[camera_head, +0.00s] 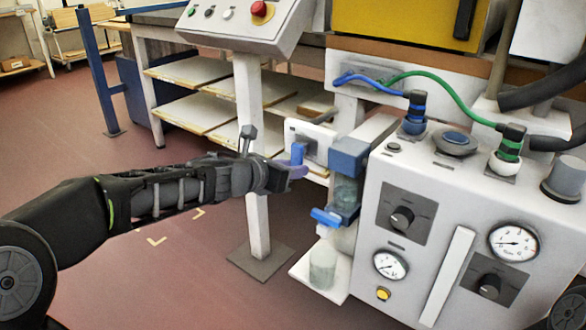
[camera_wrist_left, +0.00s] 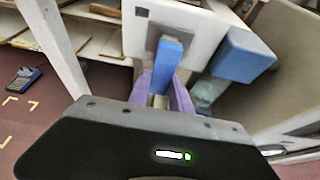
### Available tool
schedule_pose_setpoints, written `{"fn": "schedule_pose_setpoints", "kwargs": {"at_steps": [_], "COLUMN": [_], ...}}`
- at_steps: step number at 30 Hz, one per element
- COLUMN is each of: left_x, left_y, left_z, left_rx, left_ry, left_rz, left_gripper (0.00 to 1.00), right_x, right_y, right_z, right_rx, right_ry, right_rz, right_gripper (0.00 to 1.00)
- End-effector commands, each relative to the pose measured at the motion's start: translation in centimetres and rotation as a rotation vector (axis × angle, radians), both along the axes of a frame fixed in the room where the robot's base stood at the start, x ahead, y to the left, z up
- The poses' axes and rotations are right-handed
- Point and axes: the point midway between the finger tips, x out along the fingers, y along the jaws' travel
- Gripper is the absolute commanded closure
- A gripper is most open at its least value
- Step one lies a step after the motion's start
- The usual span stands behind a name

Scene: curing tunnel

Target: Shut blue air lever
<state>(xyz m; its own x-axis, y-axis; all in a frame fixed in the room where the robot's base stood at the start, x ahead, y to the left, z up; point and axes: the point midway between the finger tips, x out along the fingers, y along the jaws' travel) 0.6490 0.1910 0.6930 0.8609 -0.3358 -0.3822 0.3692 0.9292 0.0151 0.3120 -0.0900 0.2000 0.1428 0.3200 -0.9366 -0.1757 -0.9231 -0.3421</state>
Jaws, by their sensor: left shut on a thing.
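A blue lever (camera_head: 298,153) stands upright on a small white plate (camera_head: 323,139) beside the machine. In the left wrist view the blue lever (camera_wrist_left: 168,60) rises from a grey square mount on the white plate (camera_wrist_left: 200,24). My left gripper (camera_head: 297,171) reaches in from the left with its purple fingers at the lever's lower end. In the left wrist view the fingers of this gripper (camera_wrist_left: 160,95) are shut on the lever, one on each side. The fingertips are partly hidden. My right gripper is in neither view.
A blue-topped filter unit (camera_head: 347,160) with a lower blue handle (camera_head: 325,217) hangs just right of the lever. A bottle (camera_head: 323,265) stands below it. The grey panel (camera_head: 440,225) with gauges fills the right. A control-box post (camera_head: 251,140) stands close behind my gripper.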

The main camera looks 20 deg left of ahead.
Motion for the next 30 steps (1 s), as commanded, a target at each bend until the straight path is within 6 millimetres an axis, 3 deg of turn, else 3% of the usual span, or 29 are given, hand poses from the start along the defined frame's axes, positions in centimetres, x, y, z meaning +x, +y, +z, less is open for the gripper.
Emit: {"fn": "schedule_pose_setpoints", "kwargs": {"at_steps": [1, 2, 9, 20, 30], "left_x": [0.0, 0.0, 0.0, -0.4, -4.5], "left_y": [0.1, 0.1, 0.1, 0.2, 1.9], "left_z": [-0.2, -0.2, -0.1, 0.2, 2.3], "left_rx": [0.004, 0.004, 0.002, 0.000, 0.001], "left_ry": [0.001, 0.001, 0.001, 0.001, 0.000], "left_rz": [0.001, 0.001, 0.001, 0.000, 0.002], "left_gripper": [1.00, 0.73, 0.54, 0.53, 0.53], "right_x": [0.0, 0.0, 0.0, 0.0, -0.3], "right_y": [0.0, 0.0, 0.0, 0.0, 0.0], "right_z": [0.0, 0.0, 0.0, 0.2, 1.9], "right_rx": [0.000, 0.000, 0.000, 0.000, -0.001], "right_ry": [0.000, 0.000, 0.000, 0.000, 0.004], "right_rz": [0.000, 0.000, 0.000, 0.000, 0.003], "right_gripper": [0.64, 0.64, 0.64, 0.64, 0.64]}}
